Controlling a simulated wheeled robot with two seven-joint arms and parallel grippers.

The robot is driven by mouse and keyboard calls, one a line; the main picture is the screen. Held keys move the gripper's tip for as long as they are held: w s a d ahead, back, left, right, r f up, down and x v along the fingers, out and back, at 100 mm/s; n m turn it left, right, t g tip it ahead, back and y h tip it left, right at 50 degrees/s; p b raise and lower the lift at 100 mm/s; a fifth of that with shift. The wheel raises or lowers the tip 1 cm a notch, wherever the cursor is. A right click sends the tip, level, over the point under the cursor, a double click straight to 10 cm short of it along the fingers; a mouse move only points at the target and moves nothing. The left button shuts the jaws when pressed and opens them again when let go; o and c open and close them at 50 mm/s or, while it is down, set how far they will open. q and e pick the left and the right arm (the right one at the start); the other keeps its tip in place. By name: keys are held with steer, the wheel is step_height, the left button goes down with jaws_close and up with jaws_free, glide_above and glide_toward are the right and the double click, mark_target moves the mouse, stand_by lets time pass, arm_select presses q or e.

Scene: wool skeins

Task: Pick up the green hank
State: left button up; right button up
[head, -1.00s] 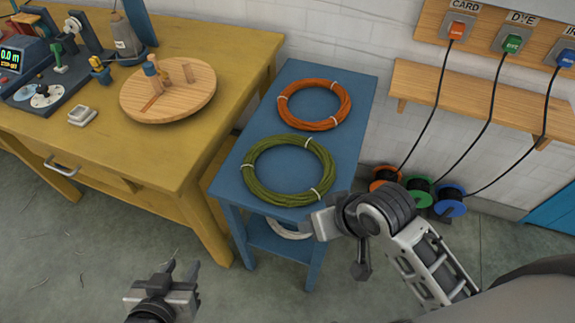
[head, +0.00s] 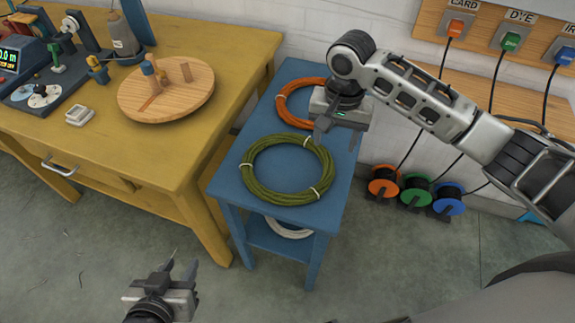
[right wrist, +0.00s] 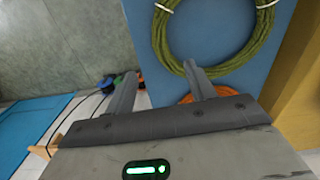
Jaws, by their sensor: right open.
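The green hank (head: 250,182) is a coiled ring with white ties, lying flat on the near part of the small blue table (head: 335,181). The right wrist view shows part of the green hank (right wrist: 166,44) at the top. My right gripper (head: 335,142) is over the table near the hank's far right edge, open and empty. In the right wrist view its two fingers (right wrist: 160,88) stand apart with nothing between them. My left gripper (head: 180,277) is open and empty, low over the floor at the bottom, away from the table.
An orange hank (head: 283,104) lies behind the green one, partly hidden by my right gripper. A white hank (head: 288,231) is on the table's lower shelf. A yellow workbench (head: 150,150) with a round wooden board (head: 190,98) stands left. Orange, green and blue spools (head: 416,196) sit at the right.

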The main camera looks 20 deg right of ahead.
mark_target(327, 172)
step_height(327, 172, down, 12)
steer(key=shift+a+r+b, duration=0.1)
steer(key=shift+a+b, duration=0.05)
steer(key=shift+b, duration=0.4)
steer(key=c, duration=1.1)
